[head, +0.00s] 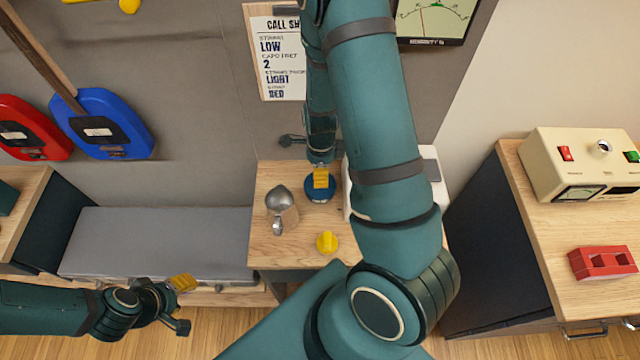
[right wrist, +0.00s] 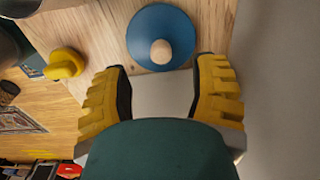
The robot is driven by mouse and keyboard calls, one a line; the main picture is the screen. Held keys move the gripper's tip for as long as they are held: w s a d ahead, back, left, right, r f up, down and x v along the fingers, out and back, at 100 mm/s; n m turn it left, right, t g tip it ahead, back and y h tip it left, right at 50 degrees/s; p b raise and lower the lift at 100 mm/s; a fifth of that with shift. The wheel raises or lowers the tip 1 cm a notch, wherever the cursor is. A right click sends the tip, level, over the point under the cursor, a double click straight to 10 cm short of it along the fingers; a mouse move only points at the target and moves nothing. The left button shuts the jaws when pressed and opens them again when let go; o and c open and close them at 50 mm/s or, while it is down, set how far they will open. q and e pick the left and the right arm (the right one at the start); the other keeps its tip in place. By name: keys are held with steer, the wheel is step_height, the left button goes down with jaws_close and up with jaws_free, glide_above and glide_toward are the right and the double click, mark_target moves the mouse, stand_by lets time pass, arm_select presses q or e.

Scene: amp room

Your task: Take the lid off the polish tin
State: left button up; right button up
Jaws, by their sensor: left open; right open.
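The polish tin (head: 318,196) stands on the small wooden table, partly hidden by my right gripper (head: 320,177). In the right wrist view its round blue lid (right wrist: 150,24) shows from above with a pale wooden knob (right wrist: 161,52) in the middle. The lid appears to be on the tin; the tin's body is hidden there. My right gripper is open and empty, its yellow fingers to either side just short of the lid. My left gripper (head: 184,304) is open and empty at the lower left, well away from the tin.
A metal jug-like object (head: 281,203) stands left of the tin, and a yellow knob-shaped object (head: 327,242) sits near the table's front edge (head: 275,258). A white object (head: 432,165) is partly hidden behind my right arm. A grey-topped bench (head: 160,240) lies left.

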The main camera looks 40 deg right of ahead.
mark_target(318, 194)
step_height(318, 194, down, 5)
steer(key=shift+w+r, duration=0.1)
jaws_close()
stand_by(0.3)
